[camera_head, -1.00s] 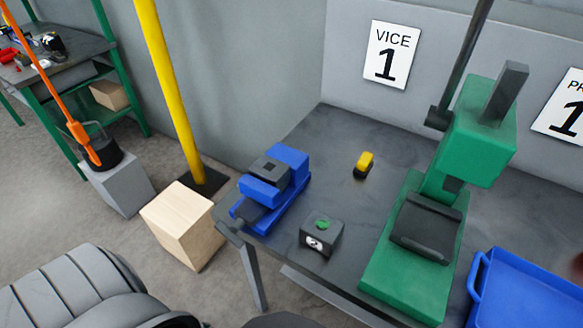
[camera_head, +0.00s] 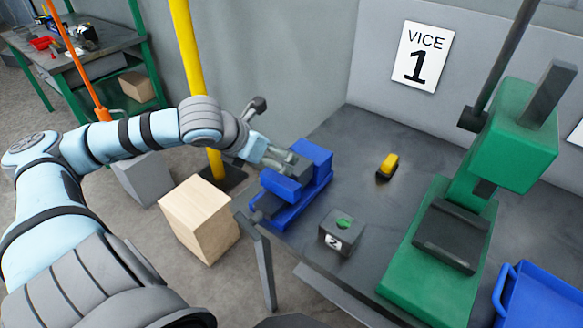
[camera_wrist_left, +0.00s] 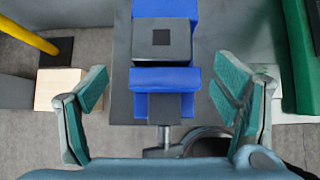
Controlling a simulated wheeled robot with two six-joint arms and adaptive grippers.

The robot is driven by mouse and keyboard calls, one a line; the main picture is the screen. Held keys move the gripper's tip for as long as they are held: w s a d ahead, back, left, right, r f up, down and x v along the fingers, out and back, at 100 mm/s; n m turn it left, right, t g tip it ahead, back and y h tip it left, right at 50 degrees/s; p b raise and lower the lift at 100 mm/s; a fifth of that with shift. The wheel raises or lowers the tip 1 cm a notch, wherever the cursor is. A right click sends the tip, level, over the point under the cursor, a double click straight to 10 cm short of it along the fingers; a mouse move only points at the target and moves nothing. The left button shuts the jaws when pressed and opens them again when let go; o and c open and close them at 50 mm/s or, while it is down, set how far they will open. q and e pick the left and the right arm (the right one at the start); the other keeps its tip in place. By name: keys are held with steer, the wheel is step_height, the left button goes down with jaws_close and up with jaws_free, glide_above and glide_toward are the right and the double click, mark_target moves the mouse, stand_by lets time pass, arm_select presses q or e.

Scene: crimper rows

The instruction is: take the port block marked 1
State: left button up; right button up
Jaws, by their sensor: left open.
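A grey block (camera_wrist_left: 146,50) with a dark square in its top sits in the blue vice (camera_head: 318,160); the wrist view shows no number on it. The vice also shows in the left wrist view (camera_wrist_left: 178,77). A second dark block (camera_head: 343,235) with a green top feature stands on the bench in front of the vice, marked 2. My left gripper (camera_head: 274,136) is open at the vice and partly hides the block there in the head view. In the wrist view its fingers (camera_wrist_left: 162,88) are wide apart, with the vice between and beyond them. My right gripper is out of view.
A green press (camera_head: 440,220) stands right of the vice, with a blue tray (camera_head: 545,300) beyond. A yellow and black item (camera_head: 388,166) lies on the bench (camera_head: 350,140). A wooden box (camera_head: 200,220) and yellow pole (camera_head: 187,60) stand left of the bench. A wall sign reads VICE 1.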

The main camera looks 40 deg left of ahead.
mark_target(290, 164)
arm_select(q)
steer(key=b+x, duration=0.3)
steer(key=x, duration=0.6)
steer(key=shift+s+d+f, duration=0.15)
steer(key=shift+w+f+b, duration=0.4)
steer(key=shift+w+b, duration=0.05)
steer(key=shift+b, duration=0.05)
steer(key=shift+r, duration=0.1)
steer(key=shift+c, duration=0.7)
steer(key=shift+r, duration=0.1)
steer(key=c, duration=1.2)
step_height(290, 164, up, 8)
steer(key=p, duration=0.6)
steer(key=shift+r, duration=0.2)
steer(key=shift+w+f, duration=0.1)
steer(key=shift+f, duration=0.15)
